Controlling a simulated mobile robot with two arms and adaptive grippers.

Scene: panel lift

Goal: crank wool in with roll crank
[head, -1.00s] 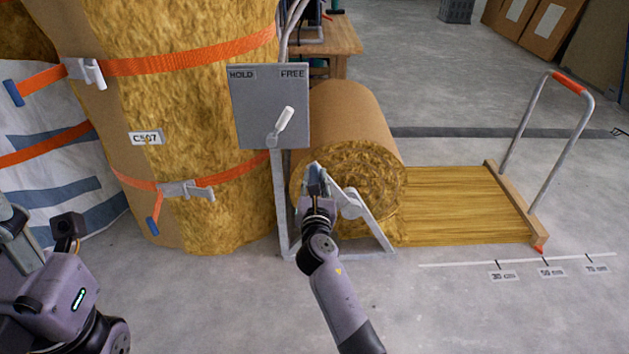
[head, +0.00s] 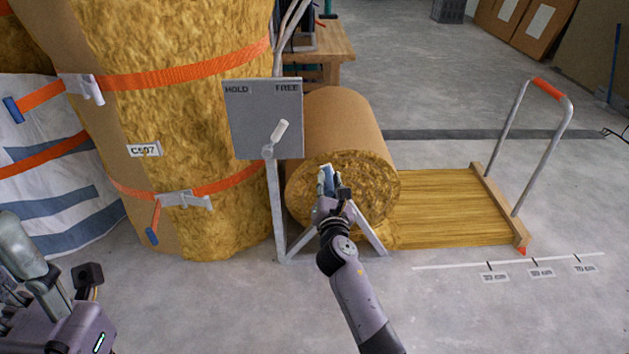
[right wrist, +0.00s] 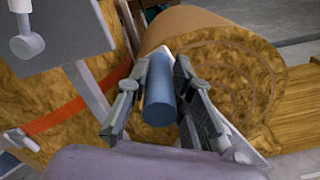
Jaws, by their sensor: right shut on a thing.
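The wool roll (head: 350,195), brown-backed with yellow wool, sits in a grey stand (head: 274,215). A flat strip of wool (head: 440,205) runs from it to the right, ending at a wooden bar (head: 500,205) with a tall orange-gripped handle. The bar's red tip (head: 522,252) is just left of the 50 cm mark. My right gripper (head: 328,180) is in front of the roll's end face, shut on the blue crank handle (right wrist: 159,98). The gripper hides most of the crank arm. Only part of my left arm shows, lower left.
A grey HOLD/FREE panel (head: 262,115) has a white-knobbed lever (head: 279,131) tilted up-right, toward FREE. A big strapped wool bale (head: 200,130) stands close on the left. A floor scale (head: 510,262) lies in front of the strip. Floor at right is clear.

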